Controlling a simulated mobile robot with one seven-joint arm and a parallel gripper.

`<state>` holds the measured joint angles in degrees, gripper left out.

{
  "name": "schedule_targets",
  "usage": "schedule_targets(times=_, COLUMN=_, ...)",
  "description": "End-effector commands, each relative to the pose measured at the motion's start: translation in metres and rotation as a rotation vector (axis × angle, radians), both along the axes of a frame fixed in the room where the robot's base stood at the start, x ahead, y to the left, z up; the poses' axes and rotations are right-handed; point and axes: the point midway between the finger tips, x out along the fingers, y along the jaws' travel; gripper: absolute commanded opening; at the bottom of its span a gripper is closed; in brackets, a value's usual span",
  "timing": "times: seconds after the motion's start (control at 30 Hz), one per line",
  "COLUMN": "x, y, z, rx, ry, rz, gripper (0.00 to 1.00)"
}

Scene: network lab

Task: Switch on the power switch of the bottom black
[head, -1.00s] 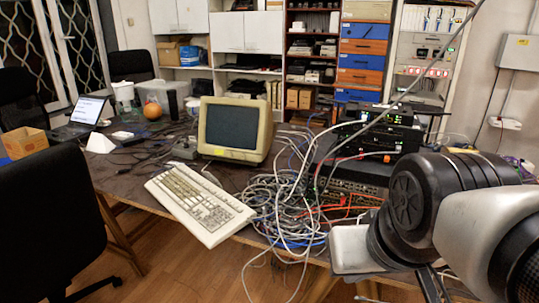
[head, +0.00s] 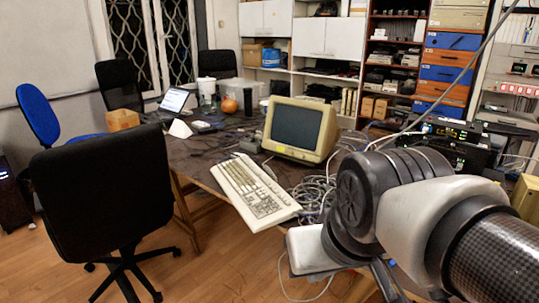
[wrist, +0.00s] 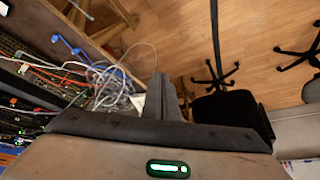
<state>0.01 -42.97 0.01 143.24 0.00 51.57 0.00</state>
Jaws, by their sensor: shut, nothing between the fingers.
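A stack of black network devices (head: 455,130) stands on the right of the table in the head view, with green lights on the upper unit. My arm covers its lower part, so the bottom black unit and its power switch cannot be made out. In the wrist view, black devices (wrist: 14,117) with small lights show at the left edge. My gripper (wrist: 164,88) is shut and empty in the wrist view, to the right of the devices and cables. It points over the table's edge and the floor. The gripper's tips are mostly hidden in the head view.
Tangled cables (head: 315,192) lie beside a beige keyboard (head: 252,190) and an old monitor (head: 300,128) on the table. The cables also show in the wrist view (wrist: 112,88). A black office chair (head: 105,200) stands in front. The wooden floor (head: 225,265) is partly clear.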

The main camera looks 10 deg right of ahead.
Motion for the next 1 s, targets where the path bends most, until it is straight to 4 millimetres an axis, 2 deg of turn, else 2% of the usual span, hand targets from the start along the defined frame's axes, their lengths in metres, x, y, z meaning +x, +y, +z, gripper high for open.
schedule_targets(times=0.13, x=0.008, y=0.001, z=0.002, rx=0.007, ry=-0.006, rz=0.012, gripper=0.0)
schedule_targets(times=0.23, x=0.037, y=0.001, z=0.005, rx=0.025, ry=-0.032, rz=0.046, gripper=0.0)
schedule_targets(times=0.27, x=0.05, y=0.0, z=0.006, rx=0.031, ry=-0.046, rz=0.058, gripper=0.0)
schedule_targets(times=0.37, x=0.106, y=-0.009, z=0.006, rx=0.032, ry=-0.107, rz=0.097, gripper=0.0)
schedule_targets(times=0.4, x=0.132, y=-0.018, z=0.004, rx=0.018, ry=-0.138, rz=0.105, gripper=0.0)
schedule_targets(times=0.47, x=0.171, y=-0.035, z=-0.003, rx=-0.022, ry=-0.181, rz=0.111, gripper=0.0)
schedule_targets(times=0.5, x=0.195, y=-0.05, z=-0.009, rx=-0.062, ry=-0.208, rz=0.109, gripper=0.0)
schedule_targets(times=0.57, x=0.228, y=-0.076, z=-0.02, rx=-0.139, ry=-0.241, rz=0.103, gripper=0.0)
schedule_targets(times=0.6, x=0.248, y=-0.095, z=-0.029, rx=-0.203, ry=-0.258, rz=0.099, gripper=0.0)
schedule_targets(times=0.67, x=0.274, y=-0.127, z=-0.043, rx=-0.319, ry=-0.274, rz=0.095, gripper=0.0)
schedule_targets(times=0.7, x=0.288, y=-0.15, z=-0.051, rx=-0.406, ry=-0.279, rz=0.092, gripper=0.0)
schedule_targets(times=0.77, x=0.306, y=-0.185, z=-0.064, rx=-0.55, ry=-0.275, rz=0.096, gripper=0.0)
schedule_targets(times=0.8, x=0.315, y=-0.208, z=-0.069, rx=-0.654, ry=-0.268, rz=0.1, gripper=0.0)
schedule_targets(times=0.9, x=0.331, y=-0.257, z=-0.077, rx=-0.913, ry=-0.232, rz=0.126, gripper=0.0)
schedule_targets(times=1.0, x=0.338, y=-0.292, z=-0.076, rx=-1.142, ry=-0.188, rz=0.16, gripper=0.0)
